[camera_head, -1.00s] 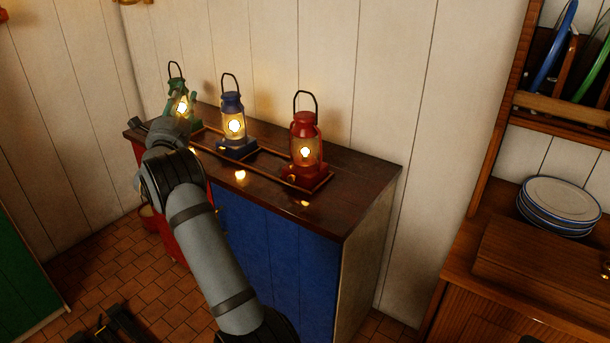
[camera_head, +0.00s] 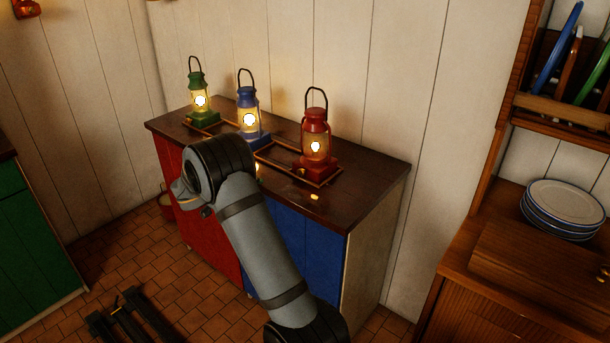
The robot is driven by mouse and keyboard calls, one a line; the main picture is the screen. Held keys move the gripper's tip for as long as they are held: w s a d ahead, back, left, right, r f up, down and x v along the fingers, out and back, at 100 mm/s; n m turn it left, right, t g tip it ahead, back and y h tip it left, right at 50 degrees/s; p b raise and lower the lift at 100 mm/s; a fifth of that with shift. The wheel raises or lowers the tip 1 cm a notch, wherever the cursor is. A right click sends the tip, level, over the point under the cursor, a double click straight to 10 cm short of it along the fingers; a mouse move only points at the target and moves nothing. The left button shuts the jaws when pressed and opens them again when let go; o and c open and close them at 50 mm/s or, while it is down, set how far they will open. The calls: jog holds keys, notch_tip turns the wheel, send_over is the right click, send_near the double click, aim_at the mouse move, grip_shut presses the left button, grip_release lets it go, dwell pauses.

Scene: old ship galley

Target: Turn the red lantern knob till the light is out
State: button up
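The red lantern (camera_head: 316,129) stands upright at the right end of the row on the cabinet top, its handle raised. Its light is lit and glows pale yellow behind the glass. A small round shape on the left front of its red base (camera_head: 322,166) may be the knob; it is too small to tell which way it is turned. My arm rises from the bottom and bends in front of the cabinet, left of and below the red lantern. Nothing of mine touches the red lantern in view.
A blue lantern (camera_head: 248,112) and a green lantern (camera_head: 200,94), both lit, stand to the left. Low rails surround the lantern bases. The cabinet's dark top (camera_head: 372,170) is clear right of the red lantern. Stacked plates (camera_head: 563,205) sit on a wooden dresser (camera_head: 520,260) at right.

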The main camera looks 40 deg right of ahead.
aim_at(300, 173)
jog(key=s+d+r+m+g+h, duration=0.2)
jog(key=s+d+r+m+h, duration=0.2)
jog(key=s+d+r+m, duration=0.1)
jog(key=shift+y, duration=0.4)
jog(key=p+x, duration=0.2)
jog(key=x, duration=0.8)
jog(key=shift+s+f, duration=0.1)
jog(key=shift+c, duration=0.4)
grip_shut()
